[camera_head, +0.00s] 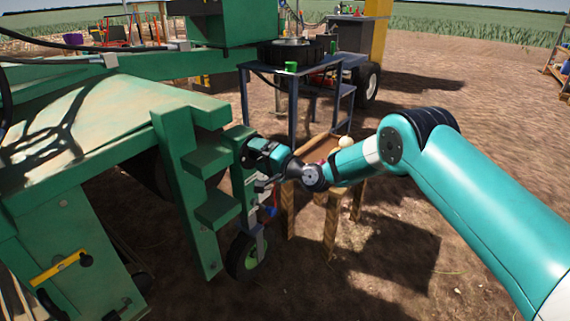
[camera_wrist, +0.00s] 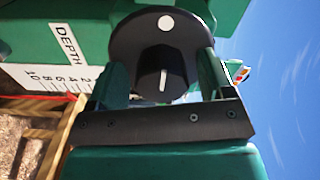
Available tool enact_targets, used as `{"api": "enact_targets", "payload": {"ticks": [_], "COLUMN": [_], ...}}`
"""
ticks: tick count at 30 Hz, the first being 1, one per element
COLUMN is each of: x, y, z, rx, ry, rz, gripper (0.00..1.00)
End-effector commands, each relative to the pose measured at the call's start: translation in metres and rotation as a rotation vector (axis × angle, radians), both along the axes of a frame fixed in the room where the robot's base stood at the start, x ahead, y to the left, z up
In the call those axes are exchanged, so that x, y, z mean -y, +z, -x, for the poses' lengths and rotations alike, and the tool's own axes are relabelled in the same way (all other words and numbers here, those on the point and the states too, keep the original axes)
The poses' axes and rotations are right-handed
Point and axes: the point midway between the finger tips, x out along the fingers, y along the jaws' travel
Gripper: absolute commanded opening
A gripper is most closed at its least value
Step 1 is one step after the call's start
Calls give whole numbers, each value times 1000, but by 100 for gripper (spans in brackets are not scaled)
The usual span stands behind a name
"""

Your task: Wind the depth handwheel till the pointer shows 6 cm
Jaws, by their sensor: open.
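The depth handwheel (camera_wrist: 150,38) is a dark disc with a white dot near its rim and a black hub knob (camera_wrist: 162,72) with a white line. My gripper (camera_wrist: 163,80) is open, its two teal fingers on either side of the knob; I cannot tell whether they touch it. In the head view my gripper (camera_head: 252,152) is at the handwheel on the green machine. The white DEPTH scale (camera_wrist: 45,78) is at the left of the wrist view, tilted, with numbers from 10 down to 2. The pointer's reading cannot be made out.
A green machine frame with step-like blocks (camera_head: 207,160) stands left of my gripper. A small gauge wheel (camera_head: 247,257) is below it. A wooden stand (camera_head: 333,205) is close below my arm. A blue table (camera_head: 292,85) with a green cup is behind. Bare soil is open at right.

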Motion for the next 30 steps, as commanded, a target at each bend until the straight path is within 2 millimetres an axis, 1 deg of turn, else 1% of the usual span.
{"api": "enact_targets", "payload": {"ticks": [5, 12, 18, 21, 24, 30], "x": [31, 81, 112, 122, 128, 130], "y": [2, 1, 1, 0, 0, 0], "z": [21, 60, 86, 93, 98, 100], "rx": [-8, -10, -7, -5, -3, 0], "ry": [-5, -7, -7, -6, -4, -3], "rz": [-1, -2, -2, -2, -3, -1], "gripper": [75, 75, 75, 75, 75, 75]}}
